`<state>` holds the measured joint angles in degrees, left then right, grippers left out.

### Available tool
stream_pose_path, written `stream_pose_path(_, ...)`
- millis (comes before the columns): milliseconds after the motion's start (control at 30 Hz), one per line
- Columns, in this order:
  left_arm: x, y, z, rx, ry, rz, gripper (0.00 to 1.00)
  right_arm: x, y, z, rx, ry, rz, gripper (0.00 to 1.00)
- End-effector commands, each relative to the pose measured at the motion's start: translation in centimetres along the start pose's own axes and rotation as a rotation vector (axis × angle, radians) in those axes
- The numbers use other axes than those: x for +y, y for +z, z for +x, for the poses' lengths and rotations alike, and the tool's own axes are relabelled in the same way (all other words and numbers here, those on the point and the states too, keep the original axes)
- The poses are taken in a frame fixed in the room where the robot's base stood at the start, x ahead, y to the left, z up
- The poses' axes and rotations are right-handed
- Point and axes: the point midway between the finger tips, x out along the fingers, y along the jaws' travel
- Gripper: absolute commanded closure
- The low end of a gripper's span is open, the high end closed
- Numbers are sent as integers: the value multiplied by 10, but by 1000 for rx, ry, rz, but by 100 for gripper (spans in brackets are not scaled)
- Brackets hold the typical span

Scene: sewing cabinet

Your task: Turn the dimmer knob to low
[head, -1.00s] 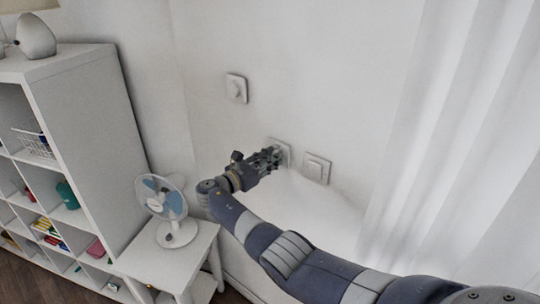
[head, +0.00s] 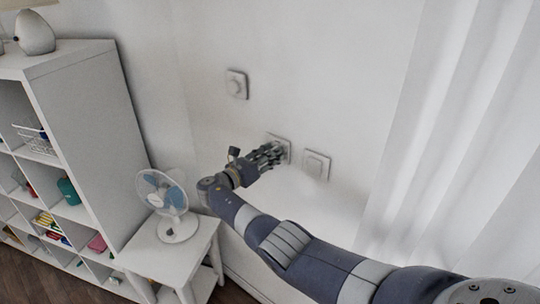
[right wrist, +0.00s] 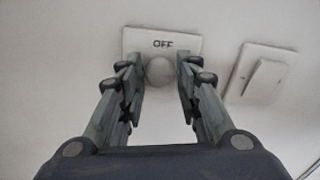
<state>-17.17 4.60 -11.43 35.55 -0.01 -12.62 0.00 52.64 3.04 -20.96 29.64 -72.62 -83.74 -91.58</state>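In the right wrist view a pale round knob (right wrist: 160,71) sits on a white wall plate (right wrist: 188,44) marked "OFF". The same plate is partly hidden behind my right gripper (head: 276,151) in the head view. My right gripper also shows in the right wrist view (right wrist: 160,82), with its fingers on either side of the knob. The fingers look open, with narrow gaps beside the knob; contact is not clear. My left gripper is not in view.
A square rocker switch (head: 316,165) is to the right of the knob plate. Another plate with a round knob (head: 236,85) is higher to the left. A fan (head: 168,198) stands on a small white table (head: 160,262) beside a shelf unit (head: 88,90). A curtain (head: 440,130) hangs at right.

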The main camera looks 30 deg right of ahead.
Motion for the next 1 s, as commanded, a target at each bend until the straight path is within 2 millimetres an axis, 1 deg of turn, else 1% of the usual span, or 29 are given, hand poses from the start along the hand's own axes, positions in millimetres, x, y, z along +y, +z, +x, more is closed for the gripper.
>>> stream_pose_path(333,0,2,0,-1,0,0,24,0,-1,-1,2,0,0,55)
stream_pose_path(467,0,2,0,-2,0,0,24,1,-2,-10,2,2,-1,55)
stream_pose_path(567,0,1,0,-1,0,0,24,1,-2,-26,3,3,0,55)
stream_pose_path(800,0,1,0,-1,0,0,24,1,-2,-78,3,3,0,55)
stream_pose_path(900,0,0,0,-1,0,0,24,1,-1,-96,2,3,0,55)
stream_pose_path(1000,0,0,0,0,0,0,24,1,-1,-109,2,2,-1,55)
